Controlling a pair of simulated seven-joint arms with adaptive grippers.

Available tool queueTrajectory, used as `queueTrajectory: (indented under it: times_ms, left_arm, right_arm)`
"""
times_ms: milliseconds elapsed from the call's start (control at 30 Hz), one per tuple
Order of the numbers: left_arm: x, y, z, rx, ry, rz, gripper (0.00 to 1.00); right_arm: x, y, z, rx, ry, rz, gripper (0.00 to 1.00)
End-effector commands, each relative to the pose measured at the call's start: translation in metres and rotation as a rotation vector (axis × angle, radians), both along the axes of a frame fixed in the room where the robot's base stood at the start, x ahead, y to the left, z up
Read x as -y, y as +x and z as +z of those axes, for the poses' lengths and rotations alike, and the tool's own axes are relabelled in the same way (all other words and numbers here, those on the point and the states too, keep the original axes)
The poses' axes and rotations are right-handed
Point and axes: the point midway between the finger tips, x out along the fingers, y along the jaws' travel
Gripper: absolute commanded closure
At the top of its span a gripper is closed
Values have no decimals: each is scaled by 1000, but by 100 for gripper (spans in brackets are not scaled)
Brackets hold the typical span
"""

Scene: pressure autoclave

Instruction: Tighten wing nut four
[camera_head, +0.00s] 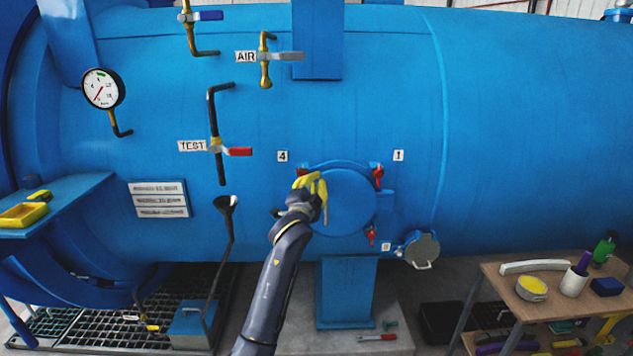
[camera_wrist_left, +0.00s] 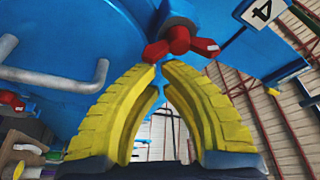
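The round blue hatch cover (camera_head: 345,203) sits on the vessel's side. Wing nut four (camera_head: 301,172), red, is at its upper left near the "4" label (camera_head: 283,156), mostly hidden by my left gripper (camera_head: 322,186). In the left wrist view, wing nut four (camera_wrist_left: 180,41) is just beyond the yellow fingertips of my left gripper (camera_wrist_left: 160,66). The tips nearly meet; one red wing lies right at them, and I cannot tell whether they touch. Other red wing nuts are at the upper right (camera_head: 378,176) and lower right (camera_head: 371,236). My right gripper is not in view.
A grey handle (camera_wrist_left: 60,80) on the blue surface shows left of the fingers in the left wrist view. A round port (camera_head: 422,250) is right of the hatch. A workbench (camera_head: 545,313) stands at right. The TEST valve pipe (camera_head: 213,120) and a funnel (camera_head: 227,203) are left.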

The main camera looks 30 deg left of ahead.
Motion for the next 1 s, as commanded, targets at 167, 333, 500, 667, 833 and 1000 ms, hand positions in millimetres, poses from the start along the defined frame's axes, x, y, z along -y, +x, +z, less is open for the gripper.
queueTrajectory:
  times_ms: [167,333,500,667,833,1000]
  left_arm:
    - [0,0,0,-4,7,0,100]
    - [-1,0,-2,-26,46,0,100]
    - [-1,0,-3,-39,67,1,100]
    - [-1,0,-4,-54,92,1,100]
    - [-1,-1,-5,-71,121,1,100]
    - [-1,-1,-7,-90,154,0,100]
  right_arm:
    - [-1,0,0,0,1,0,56]
    - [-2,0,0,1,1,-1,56]
    - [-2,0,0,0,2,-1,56]
    - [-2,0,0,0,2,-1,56]
    - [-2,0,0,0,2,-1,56]
    - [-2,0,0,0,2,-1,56]
